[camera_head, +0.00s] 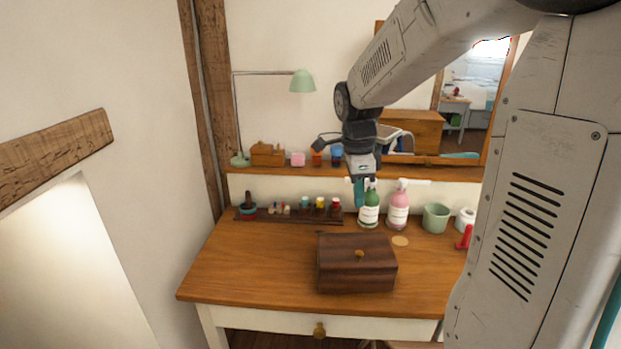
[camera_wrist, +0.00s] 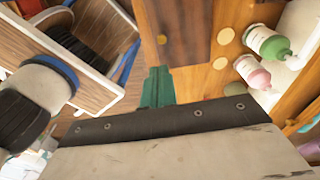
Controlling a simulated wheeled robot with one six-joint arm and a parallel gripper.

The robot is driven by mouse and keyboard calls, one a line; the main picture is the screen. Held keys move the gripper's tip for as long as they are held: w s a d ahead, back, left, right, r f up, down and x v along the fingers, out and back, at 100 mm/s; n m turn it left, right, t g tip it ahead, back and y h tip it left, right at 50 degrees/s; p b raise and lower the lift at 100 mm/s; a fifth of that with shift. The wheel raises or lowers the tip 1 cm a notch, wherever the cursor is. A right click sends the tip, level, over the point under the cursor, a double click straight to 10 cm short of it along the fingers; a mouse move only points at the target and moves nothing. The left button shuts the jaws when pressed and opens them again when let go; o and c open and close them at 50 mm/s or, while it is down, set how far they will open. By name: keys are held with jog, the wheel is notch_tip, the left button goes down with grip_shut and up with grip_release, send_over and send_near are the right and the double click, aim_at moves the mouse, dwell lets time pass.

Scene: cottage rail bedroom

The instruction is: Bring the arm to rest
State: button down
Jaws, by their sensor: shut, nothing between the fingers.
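My gripper (camera_head: 360,192) hangs from my arm above the back of the wooden desk (camera_head: 240,270), with its teal fingers pointing down. In the head view it overlaps the left side of a green bottle (camera_head: 369,210); I cannot tell whether they touch. In the wrist view the teal fingers (camera_wrist: 157,88) are together, with nothing seen between them. The arm is stretched out over the desk from the right.
A dark wooden box (camera_head: 356,265) with a knob sits closed on the desk. A pink bottle (camera_head: 398,206), a green cup (camera_head: 435,218) and a red object (camera_head: 464,237) stand to the right. Small jars (camera_head: 320,203) line the back left. The desk's front left is clear.

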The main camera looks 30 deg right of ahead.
jog(key=s+a+r+n+t, duration=0.1)
jog(key=s+a+r+n, duration=0.1)
jog(key=s+a+n, duration=0.4)
jog(key=s+a+r+n+t, duration=0.1)
jog(key=s+a+n, duration=0.6)
jog(key=s+n, duration=0.7)
jog(key=shift+s+a+r+n+y, duration=0.3)
jog(key=shift+r+n, duration=0.45)
jog(key=shift+n, duration=1.15)
